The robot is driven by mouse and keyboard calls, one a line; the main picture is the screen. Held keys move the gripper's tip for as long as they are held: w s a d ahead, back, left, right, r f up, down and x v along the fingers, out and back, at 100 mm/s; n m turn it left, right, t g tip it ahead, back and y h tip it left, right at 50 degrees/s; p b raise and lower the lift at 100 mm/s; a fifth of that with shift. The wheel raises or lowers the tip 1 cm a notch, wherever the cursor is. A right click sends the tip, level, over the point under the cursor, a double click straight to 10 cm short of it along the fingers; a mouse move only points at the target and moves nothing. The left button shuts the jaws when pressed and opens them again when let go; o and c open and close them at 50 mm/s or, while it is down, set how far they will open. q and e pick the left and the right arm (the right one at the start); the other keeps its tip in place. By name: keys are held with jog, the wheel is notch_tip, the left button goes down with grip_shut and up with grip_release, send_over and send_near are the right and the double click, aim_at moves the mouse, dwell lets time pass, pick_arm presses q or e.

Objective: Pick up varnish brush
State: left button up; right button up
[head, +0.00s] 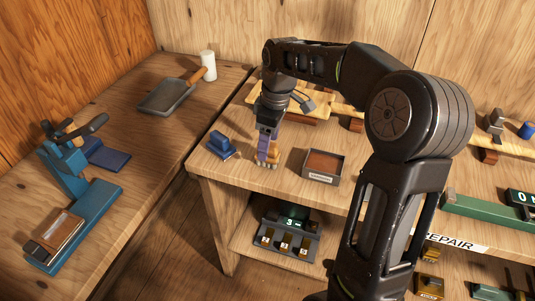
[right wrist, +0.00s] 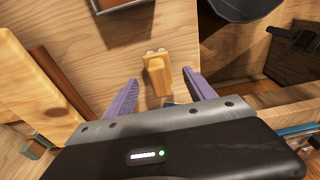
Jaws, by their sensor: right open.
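A small tan, wooden-looking piece, which I take to be the varnish brush (right wrist: 157,76), lies between and just beyond the purple fingers of my right gripper (right wrist: 160,92) in the right wrist view. The fingers are spread, with gaps on both sides of it. In the head view my right gripper (head: 267,152) points down over the near left part of the bench, and the tan piece (head: 271,158) shows partly behind its purple finger. The bristles cannot be made out. My left gripper is not in view.
A blue block-like item (head: 220,145) sits close left of the gripper. An open box (head: 322,166) stands to the right. A wooden stand (head: 305,100) is behind. A blue clamp tool (head: 75,205) and a dark pan (head: 168,97) are on the left bench.

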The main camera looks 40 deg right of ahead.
jog(key=f, duration=0.5)
jog(key=shift+w+a, duration=0.15)
jog(key=shift+w, duration=0.15)
jog(key=shift+r, duration=0.1)
grip_shut()
dwell(0.6)
